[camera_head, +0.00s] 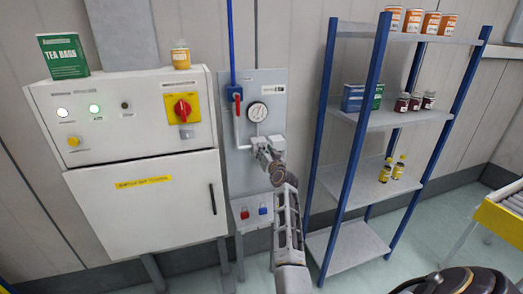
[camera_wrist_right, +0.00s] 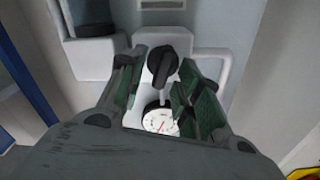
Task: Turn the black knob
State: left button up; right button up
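The black knob (camera_wrist_right: 162,62) shows in the right wrist view, on a white pipe fitting just beyond the round gauge (camera_wrist_right: 160,120). My right gripper (camera_wrist_right: 164,72) is open, with one green-padded finger on each side of the knob and visible gaps beside it. I cannot tell whether the fingertips reach past the knob's face. In the head view my right gripper (camera_head: 264,150) is at the grey pipe panel (camera_head: 265,80), just below the gauge (camera_head: 258,111), and hides the knob there. My left gripper is not in view.
Left of the panel stands a white control cabinet (camera_head: 150,200) with a red rotary switch (camera_head: 183,108). A red-handled valve (camera_head: 235,94) sits above left of my gripper. A blue-posted shelf rack (camera_head: 365,120) with bottles and boxes stands close on the right.

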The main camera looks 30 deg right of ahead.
jog(key=shift+w, duration=0.15)
jog(key=shift+r, duration=0.1)
grip_shut()
jog(key=shift+d+m+p, duration=0.1)
jog(key=shift+m+p, duration=0.25)
jog(key=shift+m, duration=0.25)
dwell(0.3)
grip_release()
